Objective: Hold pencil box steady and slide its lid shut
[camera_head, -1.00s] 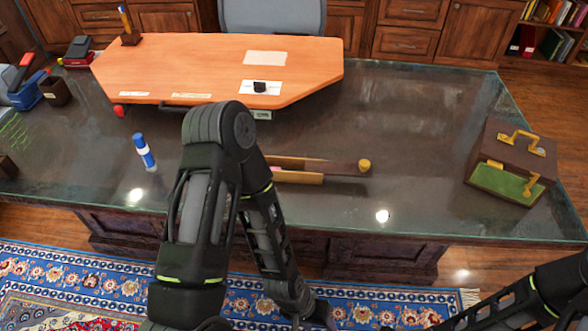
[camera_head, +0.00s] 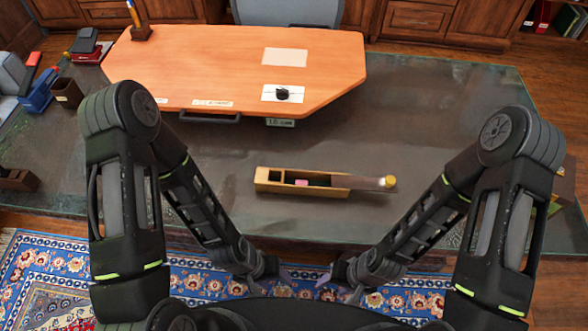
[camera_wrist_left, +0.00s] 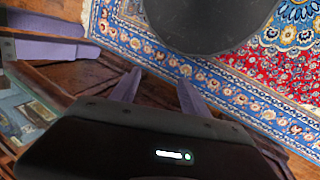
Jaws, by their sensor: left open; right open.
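The pencil box (camera_head: 268,186) is a long, narrow, light wooden box lying near the front edge of the glass-topped desk. Its left part is uncovered, and a small pink item (camera_head: 302,183) shows inside. The brown lid (camera_head: 355,182) covers part of the right side and sticks out past that end, with a yellow knob (camera_head: 389,182) at its tip. My left gripper (camera_head: 284,277) is open and empty, low in front of the desk. It also shows in the left wrist view (camera_wrist_left: 157,92). My right gripper (camera_head: 330,284) is open and empty beside it. Neither touches the box.
An orange board (camera_head: 225,70) with papers lies behind the box. A stapler (camera_head: 88,47) and a pencil holder (camera_head: 141,31) stand at the back left. The desk (camera_head: 430,110) is clear around the box. A patterned rug (camera_head: 50,265) covers the floor in front.

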